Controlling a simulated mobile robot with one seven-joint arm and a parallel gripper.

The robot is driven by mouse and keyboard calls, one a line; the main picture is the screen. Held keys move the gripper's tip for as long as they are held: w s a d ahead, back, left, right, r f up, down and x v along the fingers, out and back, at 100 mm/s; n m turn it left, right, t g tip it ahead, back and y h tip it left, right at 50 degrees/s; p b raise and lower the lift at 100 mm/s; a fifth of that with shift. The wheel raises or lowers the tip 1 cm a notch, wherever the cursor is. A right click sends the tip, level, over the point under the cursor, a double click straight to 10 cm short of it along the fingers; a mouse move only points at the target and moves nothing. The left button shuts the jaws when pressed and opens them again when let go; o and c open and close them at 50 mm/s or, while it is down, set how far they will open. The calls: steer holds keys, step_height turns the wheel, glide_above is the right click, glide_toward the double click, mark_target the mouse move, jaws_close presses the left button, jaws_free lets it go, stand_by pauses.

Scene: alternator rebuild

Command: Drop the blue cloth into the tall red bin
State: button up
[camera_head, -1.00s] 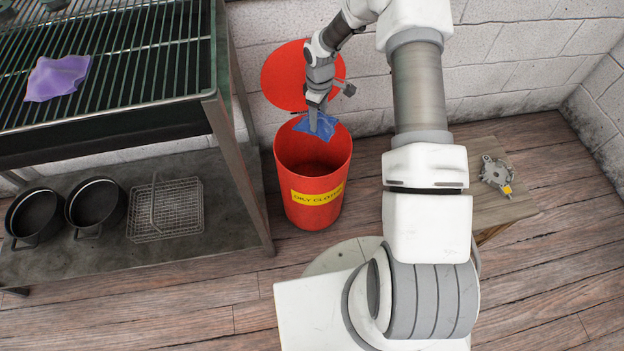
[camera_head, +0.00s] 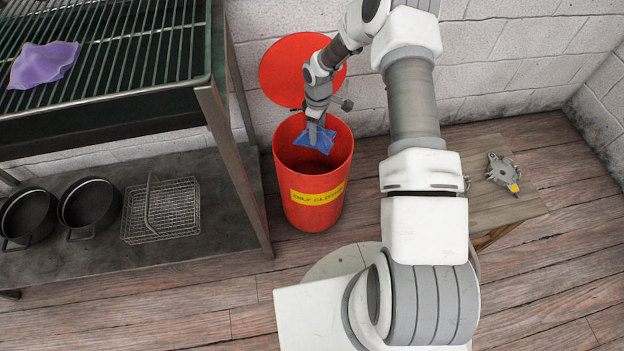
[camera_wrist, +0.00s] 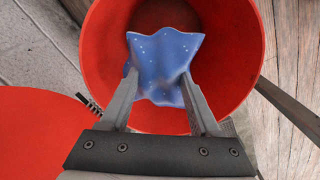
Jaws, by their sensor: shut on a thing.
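The blue cloth (camera_head: 313,140) hangs from my gripper (camera_head: 313,128) at the mouth of the tall red bin (camera_head: 313,205). The bin stands upright on the floor with a yellow label reading "oily cloths" on its front. In the wrist view, the blue cloth (camera_wrist: 163,62), with light dots, is pinched between the two fingers of my gripper (camera_wrist: 160,85). The open mouth of the red bin (camera_wrist: 105,40) surrounds the cloth in that view. Whether the cloth's lower edge is below the rim is hard to tell. The bin's red lid (camera_head: 295,70) is raised behind it.
A metal rack (camera_head: 210,100) stands left of the bin, with a purple cloth (camera_head: 43,63) on its grille. Black pots (camera_head: 90,205) and a wire basket (camera_head: 160,208) sit on its lower shelf. A wooden stool (camera_head: 500,215) with a metal part (camera_head: 503,172) stands at right.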

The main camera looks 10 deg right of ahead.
steer(key=o, duration=1.3)
steer(key=shift+r, duration=0.15)
step_height(320, 180, up, 17)
steer(key=p, duration=0.5)
steer(key=shift+r, duration=0.1)
